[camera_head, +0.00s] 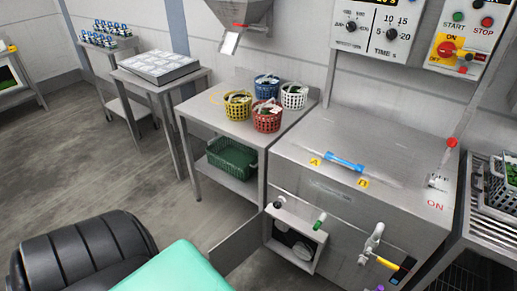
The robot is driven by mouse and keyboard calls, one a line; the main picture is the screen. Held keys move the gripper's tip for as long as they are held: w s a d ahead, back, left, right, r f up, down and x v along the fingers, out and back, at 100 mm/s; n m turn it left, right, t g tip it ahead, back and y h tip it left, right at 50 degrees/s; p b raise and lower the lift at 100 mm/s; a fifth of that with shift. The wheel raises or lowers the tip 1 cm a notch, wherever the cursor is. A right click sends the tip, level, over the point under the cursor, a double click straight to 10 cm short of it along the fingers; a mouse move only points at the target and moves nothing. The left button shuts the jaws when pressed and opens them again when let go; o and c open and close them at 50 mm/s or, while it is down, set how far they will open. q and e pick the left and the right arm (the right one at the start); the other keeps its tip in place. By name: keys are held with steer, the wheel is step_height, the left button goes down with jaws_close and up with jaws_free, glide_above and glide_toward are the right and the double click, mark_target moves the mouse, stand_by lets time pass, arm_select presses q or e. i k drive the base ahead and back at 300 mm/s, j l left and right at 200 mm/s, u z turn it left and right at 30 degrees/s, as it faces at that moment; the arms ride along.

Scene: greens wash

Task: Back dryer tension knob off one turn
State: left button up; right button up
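A steel machine (335,150) with a blue-handled lid stands right of centre. In its front is an open box-like recess (322,237) holding pale rounded parts (300,248), with its grey door (238,243) swung out to the left. A small green-tipped piece (320,221) sticks up at the recess's right side. Black dial knobs (351,26) and (392,34) sit on the upper white panel. No knob is readably marked as dryer tension, so I cannot tell which it is. Neither of my grippers is in view.
A steel table (225,128) holds several coloured baskets, with a green crate (232,158) on its lower shelf. A tap with a yellow handle (387,263) juts from the machine front. A red-knobbed lever (451,143) stands at its right.

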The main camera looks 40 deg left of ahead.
mark_target(277, 205)
steer(key=j+z, duration=0.15)
steer(key=j, duration=0.3)
steer(key=k+j+z, duration=0.15)
steer(key=j, duration=0.3)
steer(key=j+z, duration=0.1)
steer(key=j, duration=0.35)
steer(key=k+j+z, duration=0.15)
steer(key=j, duration=0.3)
steer(key=k+j+z, duration=0.15)
steer(key=j, duration=0.3)
steer(key=k+j, duration=0.1)
steer(key=j, duration=0.3)
steer(key=k+j, duration=0.15)
steer(key=j, duration=0.3)
steer(key=k+j, duration=0.1)
steer(key=j, duration=0.3)
steer(key=k+j, duration=0.15)
steer(key=j, duration=0.25)
steer(key=k, duration=0.55)
